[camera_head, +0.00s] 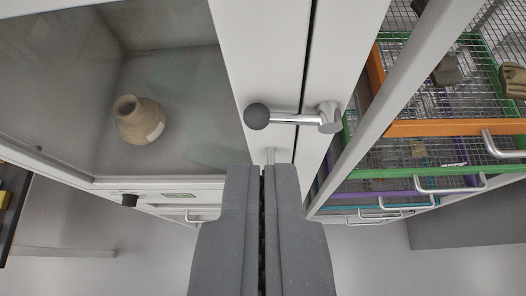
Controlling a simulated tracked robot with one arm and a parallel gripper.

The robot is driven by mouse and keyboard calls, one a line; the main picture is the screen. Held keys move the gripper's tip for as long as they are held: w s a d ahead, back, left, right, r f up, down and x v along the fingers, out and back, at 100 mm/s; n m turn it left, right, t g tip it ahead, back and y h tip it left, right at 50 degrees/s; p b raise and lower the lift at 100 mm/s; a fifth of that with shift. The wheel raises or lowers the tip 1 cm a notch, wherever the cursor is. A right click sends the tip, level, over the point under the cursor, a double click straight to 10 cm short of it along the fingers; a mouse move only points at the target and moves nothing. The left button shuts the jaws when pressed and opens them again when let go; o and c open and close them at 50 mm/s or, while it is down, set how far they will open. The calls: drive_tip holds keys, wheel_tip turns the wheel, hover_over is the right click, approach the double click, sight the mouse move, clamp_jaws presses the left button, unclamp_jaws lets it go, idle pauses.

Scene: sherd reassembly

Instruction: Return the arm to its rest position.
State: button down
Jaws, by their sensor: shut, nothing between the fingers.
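My gripper (262,172) shows at the bottom centre of the view. Its two grey fingers are together and nothing is held between them. The fingertips are in front of the lower part of a white cabinet front (262,60). A lever handle (297,118) with a dark round knob is just above the fingertips in the picture; whether they touch cannot be told.
A brown clay vessel (139,119) with a white label sits behind glass at the left. At the right, wire-mesh drawers (455,127) with orange, green and purple frames hold several sherds; their metal handles (450,184) stick out. Grey floor (110,270) is open below.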

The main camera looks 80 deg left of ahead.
drive_tip(key=w+d+r+m+t+h, duration=0.1)
drive_tip(key=w+d+m+t+h, duration=0.2)
drive_tip(key=d, duration=0.7)
drive_tip(key=w+d+r+m+t+h, duration=0.1)
drive_tip(key=w+d+m+t+h, duration=0.2)
drive_tip(key=d, duration=0.7)
drive_tip(key=w+d+r+m+t+h, duration=0.1)
drive_tip(key=w+d+m+t+h, duration=0.2)
drive_tip(key=d+m+t, duration=0.3)
drive_tip(key=d+m+h, duration=0.1)
drive_tip(key=d+m, duration=0.1)
drive_tip(key=d, duration=0.2)
drive_tip(key=shift+d+h, duration=0.35)
drive_tip(key=shift+h, duration=0.05)
